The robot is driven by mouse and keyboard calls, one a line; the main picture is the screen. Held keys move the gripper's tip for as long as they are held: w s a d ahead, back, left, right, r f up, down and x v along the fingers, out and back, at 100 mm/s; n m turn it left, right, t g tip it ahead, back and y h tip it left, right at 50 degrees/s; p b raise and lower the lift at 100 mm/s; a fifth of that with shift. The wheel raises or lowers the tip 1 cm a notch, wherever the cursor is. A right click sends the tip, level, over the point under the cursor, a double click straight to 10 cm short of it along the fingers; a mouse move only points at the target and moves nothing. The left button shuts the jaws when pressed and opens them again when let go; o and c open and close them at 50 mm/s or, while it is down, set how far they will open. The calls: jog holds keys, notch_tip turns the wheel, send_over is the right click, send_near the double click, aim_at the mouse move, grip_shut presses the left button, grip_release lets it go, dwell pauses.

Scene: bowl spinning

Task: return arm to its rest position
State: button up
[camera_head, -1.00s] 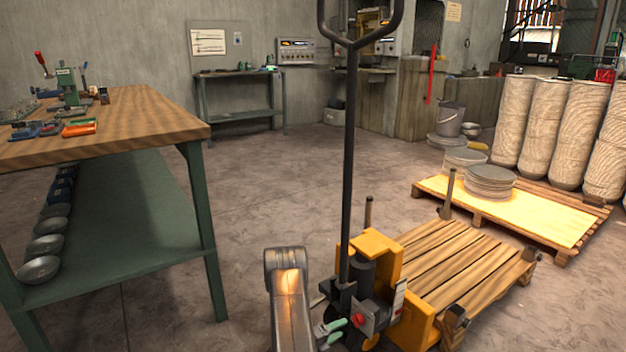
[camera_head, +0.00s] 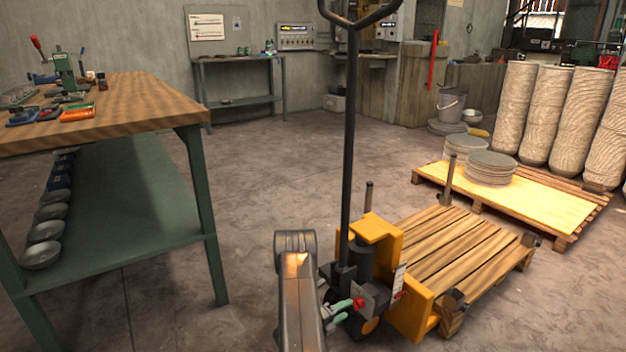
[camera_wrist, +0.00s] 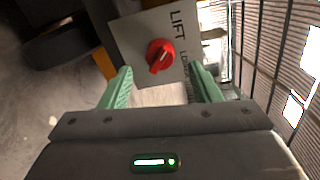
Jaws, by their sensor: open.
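My gripper (camera_wrist: 160,80) is open in the wrist view, its two green fingers apart with nothing held between them. Beyond the fingertips is a grey panel marked LIFT with a red knob (camera_wrist: 160,56); I cannot tell the exact gap. In the head view my gripper (camera_head: 345,308) is low in the middle, beside the grey control box of the yellow pallet jack (camera_head: 415,312). My grey arm rises just left of the jack's upright handle. Part of the knob's panel is hidden in the head view.
A wooden-topped workbench (camera_head: 140,105) with tools stands at the left, bowls on its lower shelf. A wooden pallet (camera_head: 465,255) sits on the jack. Another pallet (camera_head: 540,205) with stacked discs lies at the right. The floor between bench and jack is clear.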

aim_at(354, 306)
jog(key=w+d+m, duration=0.1)
jog(key=d+m, duration=0.1)
jog(key=w+d+m, duration=0.1)
jog(key=d+m, duration=0.1)
jog(key=shift+w+f+b, duration=0.1)
jog(key=shift+w+b, duration=0.05)
jog(key=shift+b, duration=0.15)
jog(key=m+p, duration=0.1)
jog(key=m, duration=0.3)
jog(key=shift+m+t, duration=0.3)
jog(key=shift+t, duration=0.1)
jog(key=m+p, duration=0.1)
jog(key=m, duration=0.2)
jog(key=shift+m, duration=0.3)
jog(key=shift+f+m+t+p, duration=0.1)
jog(key=shift+m+t+p, duration=0.2)
jog(key=shift+m+p, duration=1.55)
jog(key=shift+m+b, duration=0.65)
